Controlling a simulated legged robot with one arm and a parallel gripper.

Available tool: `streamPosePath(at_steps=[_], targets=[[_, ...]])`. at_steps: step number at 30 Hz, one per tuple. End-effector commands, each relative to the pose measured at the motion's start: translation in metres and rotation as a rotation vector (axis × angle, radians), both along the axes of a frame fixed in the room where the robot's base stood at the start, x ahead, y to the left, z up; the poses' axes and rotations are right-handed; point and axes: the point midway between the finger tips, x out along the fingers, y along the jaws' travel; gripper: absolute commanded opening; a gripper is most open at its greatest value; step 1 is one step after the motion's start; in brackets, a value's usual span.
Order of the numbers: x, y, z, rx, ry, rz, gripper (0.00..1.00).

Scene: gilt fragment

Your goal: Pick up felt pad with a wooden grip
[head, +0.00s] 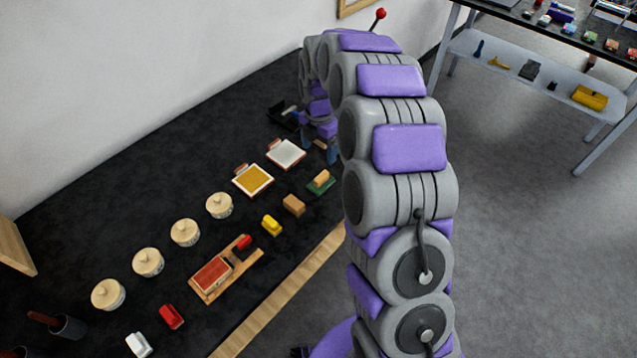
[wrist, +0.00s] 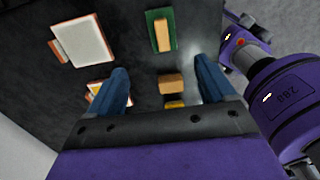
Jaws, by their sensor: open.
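The felt pad with a wooden grip (head: 321,181) looks like a green pad with a light wood block on top. It lies on the dark tabletop near its front edge in the head view. In the wrist view the pad (wrist: 161,33) is at the top centre, beyond my fingertips. My gripper (wrist: 160,66) is open and empty, with its two blue fingers apart. In the head view my gripper (head: 320,147) is above the table, behind the pad and partly hidden by my arm. Nothing covers the pad.
A wooden block (head: 294,205) and a yellow item (head: 272,225) lie left of the pad. A white framed tile (head: 286,154) and a yellow framed tile (head: 253,180) lie behind. Several lidded jars (head: 185,232) and a wooden tray (head: 247,266) stand further left.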

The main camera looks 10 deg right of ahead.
Motion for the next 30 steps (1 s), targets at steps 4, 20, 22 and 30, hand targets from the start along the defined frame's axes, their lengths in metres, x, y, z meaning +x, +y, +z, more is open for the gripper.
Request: streamPosePath(at_steps=[4, 20, 22, 30], targets=[[-0.002, -0.004, -0.034, 0.003, 0.007, -0.003, 0.83], [-0.001, 0.001, -0.095, -0.001, 0.000, -0.002, 0.83], [-0.001, 0.000, -0.106, 0.000, 0.000, -0.003, 0.83], [-0.002, -0.001, -0.133, 0.003, 0.003, -0.002, 0.83]])
